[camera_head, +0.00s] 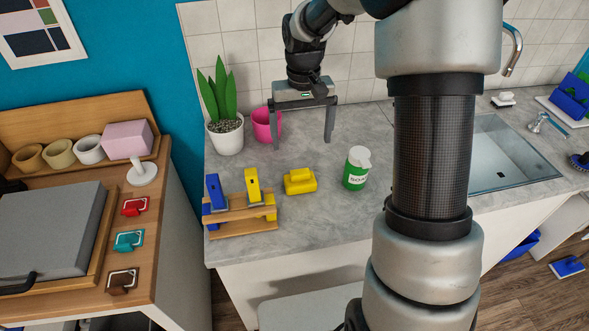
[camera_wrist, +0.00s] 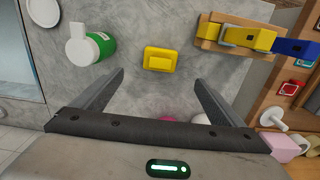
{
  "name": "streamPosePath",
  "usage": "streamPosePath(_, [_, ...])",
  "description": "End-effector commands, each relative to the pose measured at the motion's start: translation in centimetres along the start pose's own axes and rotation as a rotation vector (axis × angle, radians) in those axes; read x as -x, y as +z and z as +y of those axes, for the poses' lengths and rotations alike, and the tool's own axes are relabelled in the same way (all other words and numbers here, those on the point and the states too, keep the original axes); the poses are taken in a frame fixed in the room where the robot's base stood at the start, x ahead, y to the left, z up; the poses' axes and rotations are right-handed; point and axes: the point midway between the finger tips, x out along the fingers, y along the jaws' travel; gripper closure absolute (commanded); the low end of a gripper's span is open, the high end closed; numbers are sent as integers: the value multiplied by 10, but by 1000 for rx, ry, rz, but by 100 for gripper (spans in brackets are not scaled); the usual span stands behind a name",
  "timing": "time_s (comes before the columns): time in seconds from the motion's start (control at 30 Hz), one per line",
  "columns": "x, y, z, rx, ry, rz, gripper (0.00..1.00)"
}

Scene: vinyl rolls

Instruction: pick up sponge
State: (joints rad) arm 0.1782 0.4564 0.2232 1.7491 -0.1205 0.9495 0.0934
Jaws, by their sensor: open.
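A yellow sponge (camera_head: 299,182) lies on the grey countertop between a wooden rack and a green soap bottle. It also shows in the wrist view (camera_wrist: 160,59), top centre, beyond my fingertips. My gripper (camera_head: 303,143) is open and empty above the counter, behind the sponge in the head view. Its two fingers point down and are well apart. In the wrist view my gripper (camera_wrist: 160,75) has its fingers spread, with the sponge between their lines but ahead of the tips. Nothing hides the sponge.
A green soap bottle (camera_head: 356,168) stands right of the sponge. A wooden rack (camera_head: 241,217) with blue and yellow items is at left. A potted plant (camera_head: 226,137) and a pink cup (camera_head: 266,125) stand near the wall. A sink (camera_head: 495,165) is at right, partly behind my arm.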

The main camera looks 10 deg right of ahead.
Motion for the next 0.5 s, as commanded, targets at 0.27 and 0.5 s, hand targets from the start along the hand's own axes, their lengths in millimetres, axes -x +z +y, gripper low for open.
streamPosePath(0.27, [-58,2,0,1,-1,-6,8])
streamPosePath(0.5, [-103,1,-1,1,-1,-4,8])
